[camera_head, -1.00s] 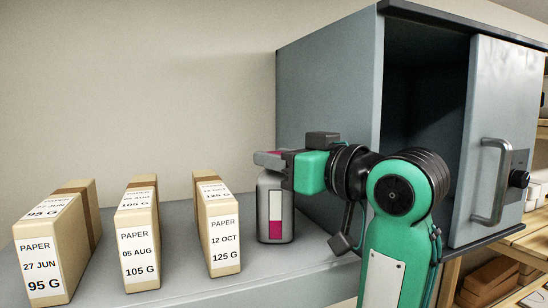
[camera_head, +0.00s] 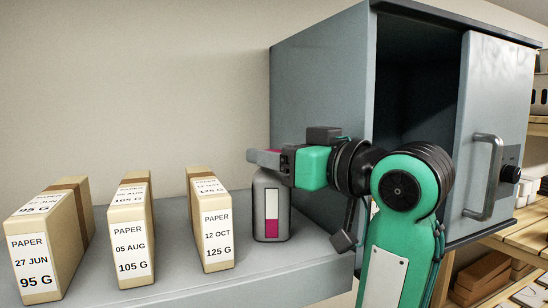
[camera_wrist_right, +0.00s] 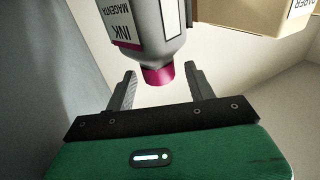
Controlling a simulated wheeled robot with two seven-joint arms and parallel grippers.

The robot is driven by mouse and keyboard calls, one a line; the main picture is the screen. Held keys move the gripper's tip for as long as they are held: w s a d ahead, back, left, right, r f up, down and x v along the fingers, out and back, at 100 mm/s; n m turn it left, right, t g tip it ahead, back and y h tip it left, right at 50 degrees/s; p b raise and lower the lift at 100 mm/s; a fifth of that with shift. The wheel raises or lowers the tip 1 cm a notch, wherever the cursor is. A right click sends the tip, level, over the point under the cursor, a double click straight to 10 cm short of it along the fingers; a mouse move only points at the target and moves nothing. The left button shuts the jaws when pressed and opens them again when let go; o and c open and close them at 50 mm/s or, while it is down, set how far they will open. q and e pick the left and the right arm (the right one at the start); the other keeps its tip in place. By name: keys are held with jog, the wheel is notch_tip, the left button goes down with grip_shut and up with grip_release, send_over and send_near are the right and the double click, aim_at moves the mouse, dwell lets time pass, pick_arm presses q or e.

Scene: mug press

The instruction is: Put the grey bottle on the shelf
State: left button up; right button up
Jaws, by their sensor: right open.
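The grey bottle (camera_head: 271,212) stands upright on the grey shelf (camera_head: 180,277), beside the cabinet's left wall. Its label has a white part and a magenta part. In the right wrist view the bottle (camera_wrist_right: 146,22) shows the words INK MAGENTA and a magenta cap (camera_wrist_right: 158,75). My right gripper (camera_head: 262,160) is at the bottle's top. In the wrist view its open fingers (camera_wrist_right: 160,88) lie on either side of the cap, with gaps on both sides. My left gripper is not in view.
Three paper packs stand left of the bottle; the nearest is the 125 G pack (camera_head: 216,232). A grey cabinet (camera_head: 318,130) with a dark open interior and a handled door (camera_head: 494,130) stands right. Wooden shelving (camera_head: 500,250) is at far right.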

jog(key=b+v, duration=0.4)
jog(key=v, duration=0.6)
jog(key=shift+s+d, duration=0.25)
jog(key=shift+d, duration=0.05)
jog(key=shift+f, duration=0.1)
